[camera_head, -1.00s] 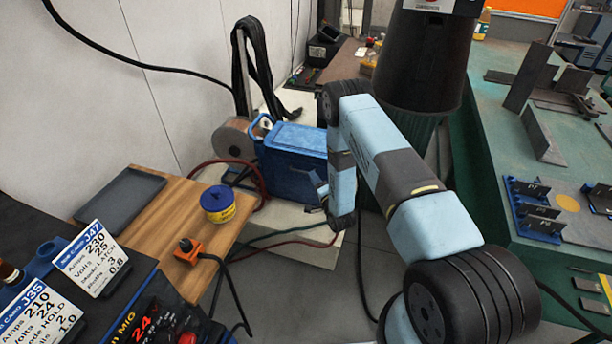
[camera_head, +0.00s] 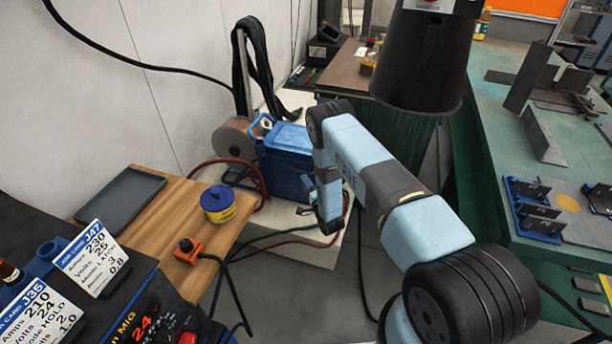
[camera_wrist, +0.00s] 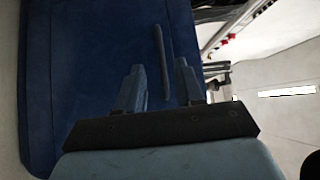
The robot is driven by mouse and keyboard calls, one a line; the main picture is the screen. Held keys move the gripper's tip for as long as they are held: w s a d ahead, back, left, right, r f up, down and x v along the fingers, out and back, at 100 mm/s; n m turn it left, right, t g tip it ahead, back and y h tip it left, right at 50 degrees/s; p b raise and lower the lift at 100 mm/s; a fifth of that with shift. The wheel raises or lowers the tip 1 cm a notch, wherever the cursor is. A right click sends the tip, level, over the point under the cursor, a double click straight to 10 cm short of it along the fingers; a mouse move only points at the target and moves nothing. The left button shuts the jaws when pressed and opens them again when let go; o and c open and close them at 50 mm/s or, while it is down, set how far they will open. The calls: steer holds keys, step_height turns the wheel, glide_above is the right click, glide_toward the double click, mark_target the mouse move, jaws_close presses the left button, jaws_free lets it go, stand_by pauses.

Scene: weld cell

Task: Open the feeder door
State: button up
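The wire feeder is a blue box (camera_head: 287,150) with a carry handle on top, standing on a pale platform beside the wall. My gripper (camera_head: 308,197) is at its right side, partly hidden by my wrist. In the wrist view a dark blue panel (camera_wrist: 85,60), seemingly the feeder door, fills the left and middle. A slim bar handle (camera_wrist: 160,50) stands on it. My gripper (camera_wrist: 160,68) is open, its two fingers apart. The bar lies ahead of the gap between the fingertips; I cannot tell how deep it reaches between them. The door looks shut.
A wire spool (camera_head: 233,139) stands left of the feeder. A wooden table (camera_head: 165,215) with a grey tray (camera_head: 120,198) and a blue-yellow tin (camera_head: 217,204) is in front. Red and green hoses cross the floor. A green welding table (camera_head: 560,265) stands at the right.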

steer(key=x, duration=0.5)
steer(key=shift+w, duration=0.15)
jaws_close()
stand_by(1.3)
